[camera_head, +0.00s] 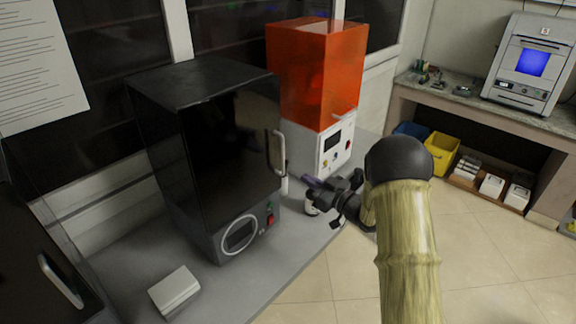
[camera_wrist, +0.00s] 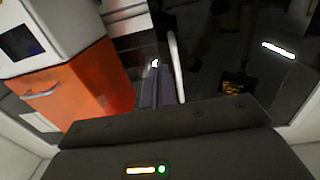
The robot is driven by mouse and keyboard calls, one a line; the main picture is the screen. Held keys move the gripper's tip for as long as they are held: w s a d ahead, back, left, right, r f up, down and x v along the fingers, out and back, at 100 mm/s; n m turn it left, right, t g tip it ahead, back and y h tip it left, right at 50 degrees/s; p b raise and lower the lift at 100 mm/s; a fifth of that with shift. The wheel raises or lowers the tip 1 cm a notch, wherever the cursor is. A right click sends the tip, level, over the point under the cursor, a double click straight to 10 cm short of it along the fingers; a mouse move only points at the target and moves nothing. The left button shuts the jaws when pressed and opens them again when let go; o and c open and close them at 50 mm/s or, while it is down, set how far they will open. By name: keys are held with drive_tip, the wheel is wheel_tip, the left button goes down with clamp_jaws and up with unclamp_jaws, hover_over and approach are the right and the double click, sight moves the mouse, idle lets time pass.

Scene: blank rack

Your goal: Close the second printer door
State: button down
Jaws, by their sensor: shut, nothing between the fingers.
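A black printer (camera_head: 165,115) stands on the grey counter in the middle of the head view. Its dark glossy door (camera_head: 240,150) has a pale upright handle (camera_head: 279,153) at the right edge. The door looks shut or almost shut; I cannot tell if a small gap is left. My gripper (camera_head: 308,182) is shut and empty, to the right of the handle, pointing towards the printer. In the wrist view, the shut fingers (camera_wrist: 157,82) lie close beside the handle (camera_wrist: 175,65); I cannot tell whether they touch.
An orange-hooded printer (camera_head: 318,75) stands behind my gripper; it also shows in the wrist view (camera_wrist: 85,90). Another dark unit with a handle (camera_head: 60,281) is at the far left. A small pale box (camera_head: 174,291) lies on the counter. The floor (camera_head: 500,270) on the right is clear.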

drive_tip(key=p+x, duration=0.2)
drive_tip(key=x, duration=0.7)
drive_tip(key=shift+p, duration=0.3)
drive_tip(key=shift+w, duration=0.15)
